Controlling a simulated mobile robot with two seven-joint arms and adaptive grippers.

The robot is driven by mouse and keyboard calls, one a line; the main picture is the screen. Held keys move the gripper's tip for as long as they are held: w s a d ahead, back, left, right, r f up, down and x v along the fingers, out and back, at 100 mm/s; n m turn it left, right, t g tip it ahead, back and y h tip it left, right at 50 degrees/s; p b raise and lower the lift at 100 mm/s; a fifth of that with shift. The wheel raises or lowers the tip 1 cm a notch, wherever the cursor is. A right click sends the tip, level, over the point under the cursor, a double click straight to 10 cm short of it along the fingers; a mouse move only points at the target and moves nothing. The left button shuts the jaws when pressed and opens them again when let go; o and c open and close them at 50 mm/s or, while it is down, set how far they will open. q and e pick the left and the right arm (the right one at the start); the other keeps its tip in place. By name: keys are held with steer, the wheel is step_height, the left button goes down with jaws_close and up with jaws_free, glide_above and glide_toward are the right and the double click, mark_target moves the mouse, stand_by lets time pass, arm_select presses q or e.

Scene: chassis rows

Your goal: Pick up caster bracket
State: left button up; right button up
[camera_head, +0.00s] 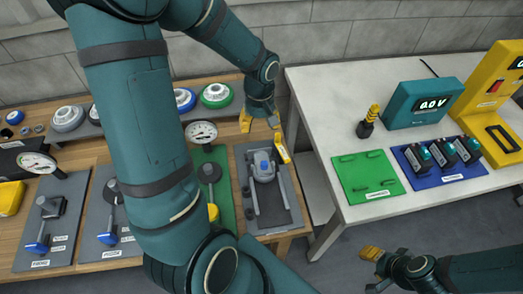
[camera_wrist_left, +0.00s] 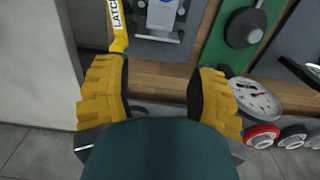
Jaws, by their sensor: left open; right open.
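A grey bracket-like part with a blue piece on top (camera_head: 263,165) lies on the dark grey board (camera_head: 290,205) at the right end of the wooden table. It may be the caster bracket, but I cannot read a label for it. It also shows at the top of the left wrist view (camera_wrist_left: 165,14), partly cut off. My left gripper (camera_head: 260,122) is open and empty at that board's far edge. Its yellow fingers are wide apart in the left wrist view (camera_wrist_left: 158,95), over the table edge. My right gripper (camera_head: 375,270) is open and empty over the floor.
A yellow latch label (camera_wrist_left: 118,30) sits beside the board. A dial gauge (camera_head: 201,132) and a green board (camera_head: 222,185) lie left of it. The white table (camera_head: 320,110) holds a green mat (camera_head: 365,178), a blue mat (camera_head: 470,172) and a meter (camera_head: 425,103).

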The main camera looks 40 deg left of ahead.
arm_select(q)
steer(key=b, duration=0.2)
glide_above(261, 156)
steer(key=f, duration=0.8)
steer(key=shift+w+a+f, duration=0.2)
steer(key=shift+a+f, duration=0.1)
steer(key=shift+a, duration=0.05)
steer(key=f, duration=0.4)
steer(key=shift+s+d+f+b, duration=0.15)
steer(key=shift+s+d+b, duration=0.05)
steer(key=shift+d+b, duration=0.2)
steer(key=shift+f, duration=0.4)
arm_select(e)
steer(key=f, duration=0.1)
steer(key=s+f, duration=0.1)
steer(key=shift+s+f, duration=0.1)
steer(key=shift+f, duration=0.3)
arm_select(q)
steer(key=c, duration=1)
